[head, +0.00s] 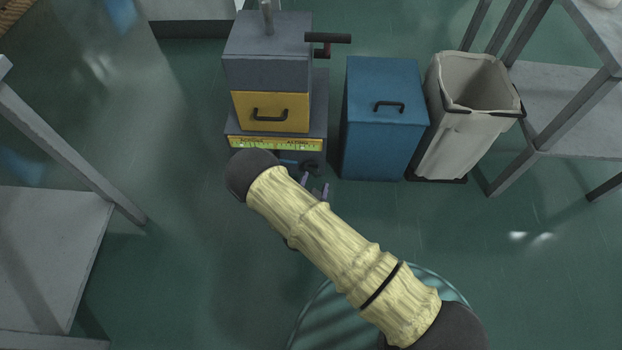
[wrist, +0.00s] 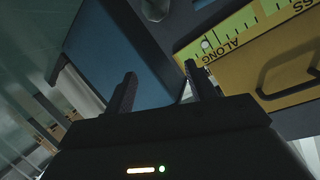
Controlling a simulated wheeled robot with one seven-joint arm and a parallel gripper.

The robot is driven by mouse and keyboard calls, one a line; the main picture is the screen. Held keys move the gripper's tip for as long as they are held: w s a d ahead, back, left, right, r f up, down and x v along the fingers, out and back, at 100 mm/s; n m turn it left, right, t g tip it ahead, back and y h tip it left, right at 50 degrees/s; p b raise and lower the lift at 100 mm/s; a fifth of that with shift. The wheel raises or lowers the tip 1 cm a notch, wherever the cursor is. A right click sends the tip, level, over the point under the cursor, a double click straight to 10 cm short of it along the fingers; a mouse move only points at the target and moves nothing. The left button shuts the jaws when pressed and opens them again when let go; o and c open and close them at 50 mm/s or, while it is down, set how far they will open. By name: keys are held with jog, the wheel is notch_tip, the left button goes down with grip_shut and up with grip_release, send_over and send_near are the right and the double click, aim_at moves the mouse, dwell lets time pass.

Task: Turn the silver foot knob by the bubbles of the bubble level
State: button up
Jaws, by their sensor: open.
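The bubble level (head: 276,144) is a yellow-green strip across the front of the grey machine, below its yellow drawer. In the wrist view the level (wrist: 243,31) is tilted and close, with a pale bubble (wrist: 206,44) above the word ALONG. I cannot tell whether that bubble is centred; the ACROSS bubble is not clear. My gripper (head: 315,186) is low in front of the machine, partly hidden by my arm. Its two fingers are apart and empty in the wrist view (wrist: 157,88).
The machine (head: 266,68) has a yellow drawer (head: 270,112) and a black-handled crank (head: 328,38). A blue cabinet (head: 382,125) and a pale open bin (head: 455,125) stand to its right. Grey tables (head: 45,250) flank the area. The green floor at left is clear.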

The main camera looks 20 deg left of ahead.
aim_at(311, 171)
jog(key=s+f+n+t+y+b, duration=0.2)
jog(key=s+f, duration=0.4)
jog(key=f, duration=0.3)
jog(key=shift+s+f+t+y+b, duration=0.15)
jog(key=shift+s+t+y+b, duration=0.35)
jog(key=shift+b, duration=0.65)
jog(key=shift+w+a, duration=0.1)
jog(key=shift+w, duration=0.1)
jog(key=b+x, duration=0.7)
jog(key=x, duration=0.9)
jog(key=shift+w+a+b, duration=0.1)
jog(key=shift+b, duration=0.2)
jog(key=shift+w+a, duration=0.1)
jog(key=shift+w, duration=0.45)
jog(key=c, duration=0.7)
